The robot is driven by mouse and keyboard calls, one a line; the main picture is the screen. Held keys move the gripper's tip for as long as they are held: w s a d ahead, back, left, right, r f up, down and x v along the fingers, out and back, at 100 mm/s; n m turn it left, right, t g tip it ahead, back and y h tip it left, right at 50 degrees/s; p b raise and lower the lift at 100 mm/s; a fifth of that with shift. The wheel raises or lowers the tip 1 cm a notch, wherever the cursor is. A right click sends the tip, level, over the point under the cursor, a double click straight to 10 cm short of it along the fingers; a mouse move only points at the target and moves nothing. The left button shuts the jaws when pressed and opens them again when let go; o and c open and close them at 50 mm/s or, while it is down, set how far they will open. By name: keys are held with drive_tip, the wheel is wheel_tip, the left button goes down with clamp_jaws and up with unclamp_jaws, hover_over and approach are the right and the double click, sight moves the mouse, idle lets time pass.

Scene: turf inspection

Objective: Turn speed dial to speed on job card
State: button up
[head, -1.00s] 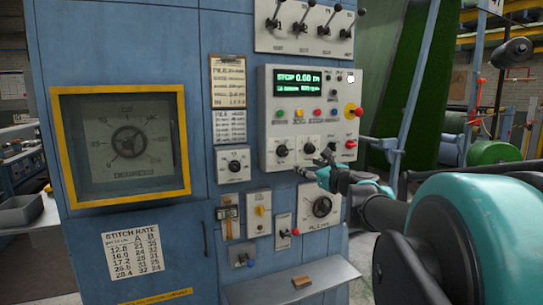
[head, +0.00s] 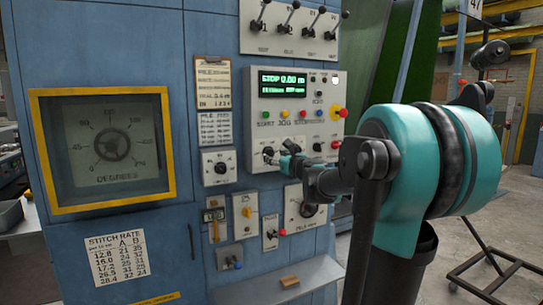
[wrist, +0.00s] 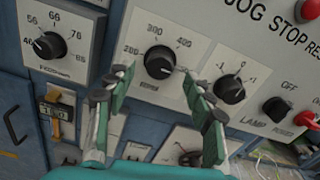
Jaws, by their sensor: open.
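The speed dial is a black round knob (wrist: 159,62) on a white plate, with 200, 300 and 400 among its marks in the wrist view; its pointer is hard to read. In the head view the dial (head: 268,154) sits low on the control box, just left of my gripper (head: 288,149). In the wrist view my gripper (wrist: 157,78) is open, its two green fingers on either side below the knob, apart from it as far as I can tell. The job card (head: 213,100) hangs on a clipboard left of the box; its small print is not legible.
A knob marked -1, 0, 1 (wrist: 230,88) is close right of my right finger. Another dial (wrist: 48,45) is to the left. A green display (head: 284,83) reads STOP 0.00. A red emergency button (head: 341,112) is on the right. A shelf (head: 290,295) juts out below.

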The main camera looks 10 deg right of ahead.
sight(271, 154)
drive_tip(key=shift+x, duration=1.9)
drive_tip(key=c, duration=1.2)
drive_tip(key=shift+o, duration=0.2)
